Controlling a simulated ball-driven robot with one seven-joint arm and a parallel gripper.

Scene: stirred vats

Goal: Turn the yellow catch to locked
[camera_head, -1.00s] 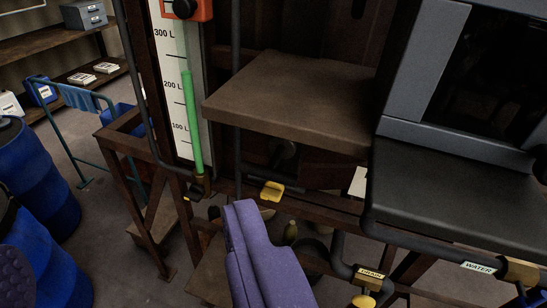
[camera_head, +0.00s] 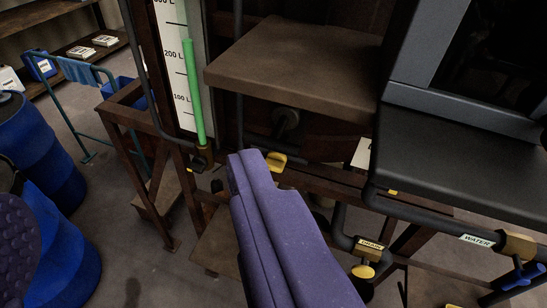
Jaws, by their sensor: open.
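A yellow piece, which looks like the catch (camera_head: 277,161), sits on the rusty frame below the brown shelf, near the middle of the view. Whether it stands at locked or unlocked cannot be read. The gripper's body hides part of the frame below.
The brown shelf (camera_head: 292,62) overhangs the catch. A gauge with a green column (camera_head: 194,92) stands left. Dark pipes run right, with a yellow drain handle (camera_head: 363,271) and a blue water valve handle (camera_head: 522,276). Blue barrels (camera_head: 50,235) stand left. A black machine (camera_head: 460,145) fills the right.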

